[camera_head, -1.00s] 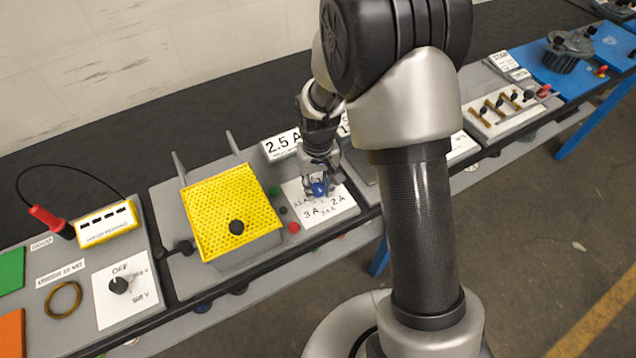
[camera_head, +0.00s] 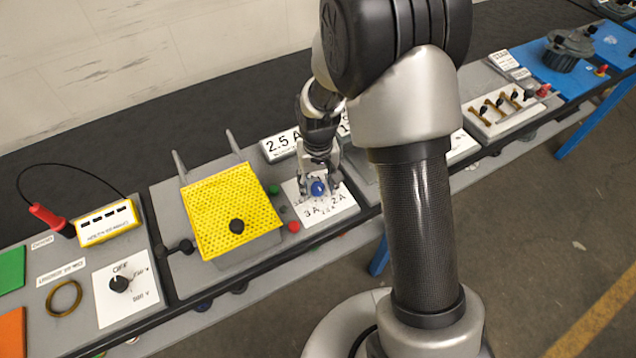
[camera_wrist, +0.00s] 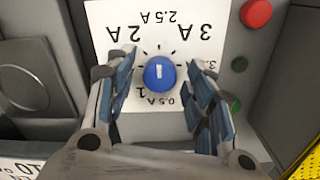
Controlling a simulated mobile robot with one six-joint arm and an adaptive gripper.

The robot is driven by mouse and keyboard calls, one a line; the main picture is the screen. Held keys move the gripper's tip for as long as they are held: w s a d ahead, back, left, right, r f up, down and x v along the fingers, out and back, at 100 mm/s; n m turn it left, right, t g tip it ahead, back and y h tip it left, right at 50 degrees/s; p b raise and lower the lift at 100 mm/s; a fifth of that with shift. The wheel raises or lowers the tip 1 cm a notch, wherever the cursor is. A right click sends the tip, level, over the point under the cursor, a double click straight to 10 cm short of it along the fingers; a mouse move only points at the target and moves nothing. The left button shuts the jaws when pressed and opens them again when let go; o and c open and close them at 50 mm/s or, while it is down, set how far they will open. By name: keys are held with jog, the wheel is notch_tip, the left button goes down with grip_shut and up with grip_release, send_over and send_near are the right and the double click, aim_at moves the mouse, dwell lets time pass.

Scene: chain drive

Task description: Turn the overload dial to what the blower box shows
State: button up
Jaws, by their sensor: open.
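The overload dial is a blue round knob (camera_wrist: 159,74) on a white plate (camera_wrist: 100,15) marked in amps; it also shows in the head view (camera_head: 317,188). Its white mark seems to point toward 2.5 A, at the top of the wrist view. My gripper (camera_wrist: 160,66) is open, with one finger on each side of the knob and gaps between; in the head view my gripper (camera_head: 319,177) is just above and behind the knob. A white sign (camera_head: 281,144) reading 2.5 A stands behind the plate; whether it belongs to the blower box I cannot tell.
A red button (camera_wrist: 257,13) and a green button (camera_wrist: 239,64) sit beside the plate. A yellow perforated guard (camera_head: 228,203) stands to the left in the head view. Farther left is another dial (camera_head: 120,284) marked OFF. My arm hides part of the bench.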

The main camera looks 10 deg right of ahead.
aim_at(318, 186)
jog(key=shift+r, duration=0.1)
notch_tip(318, 186, up, 12)
dwell(0.5)
dwell(0.5)
jog(key=s+d+r+t, duration=0.2)
jog(key=s+r, duration=0.9)
jog(key=r, duration=0.1)
jog(key=s+d+r+t, duration=0.1)
jog(key=s+r+t, duration=0.1)
jog(key=s, duration=0.9)
jog(key=shift+s+t, duration=0.3)
jog(key=shift+s, duration=0.05)
jog(key=shift+c, duration=0.5)
